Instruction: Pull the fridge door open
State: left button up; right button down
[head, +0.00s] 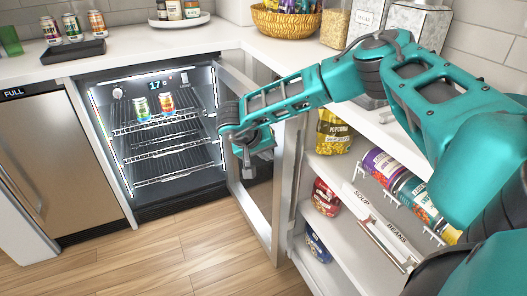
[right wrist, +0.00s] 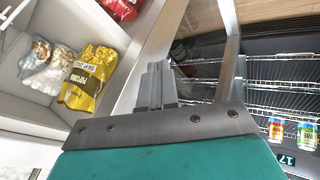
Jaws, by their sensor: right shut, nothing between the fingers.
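The fridge (head: 165,190) stands under the counter in the head view, with its lit inside and wire racks in plain sight. Its glass door (head: 256,208) is swung wide open to the right. My right gripper (head: 247,150) is at the upper part of the door, partly hidden by its own wrist. In the right wrist view its fingers (right wrist: 157,85) are shut with nothing between them, and they overlap the door frame. I cannot tell whether they touch it. The fridge racks (right wrist: 275,72) show at the right there. My left gripper is not in view.
Two cans (head: 153,105) stand on the fridge's upper rack. Open shelves right of the door hold a popcorn bag (head: 333,132), other bags and tins. A closed steel-fronted appliance (head: 50,165) stands at left. Wood floor (head: 165,255) in front is clear.

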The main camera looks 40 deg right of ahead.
jog(key=shift+a, duration=0.1)
jog(key=a+f+p+v, duration=0.1)
jog(key=a+p+v, duration=0.1)
jog(key=v, duration=1)
jog(key=shift+s+f+p, duration=0.15)
jog(key=shift+f+p, duration=0.15)
jog(key=shift+p, duration=0.3)
